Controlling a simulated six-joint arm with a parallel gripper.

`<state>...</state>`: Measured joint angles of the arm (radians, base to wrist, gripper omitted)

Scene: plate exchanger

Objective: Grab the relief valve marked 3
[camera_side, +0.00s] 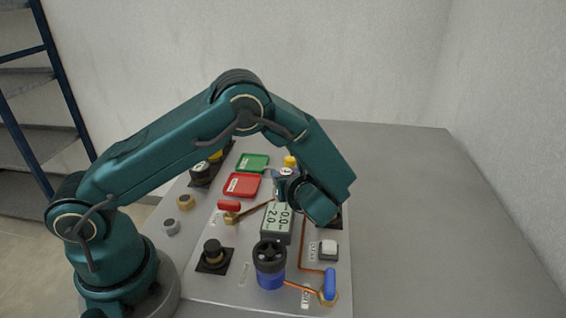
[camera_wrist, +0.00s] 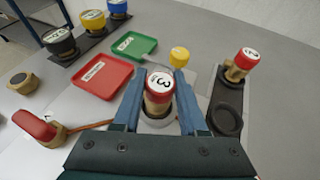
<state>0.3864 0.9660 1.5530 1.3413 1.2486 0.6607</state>
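The relief valve marked 3 (camera_wrist: 159,88) has a brass body and a red cap with a white top bearing the number. Narrow gaps seem to show between fingers and valve, so the gripper looks open. In the side view my gripper (camera_side: 285,186) is low over the panel behind the display, and the valve is mostly hidden there.
A similar red-capped valve (camera_wrist: 241,64) stands in a black rack at right, beside an empty ring (camera_wrist: 227,120). A red tray (camera_wrist: 101,78), a green tray (camera_wrist: 131,46) and a yellow knob (camera_wrist: 179,57) lie close by. A red-handled valve (camera_wrist: 38,126) is at left.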

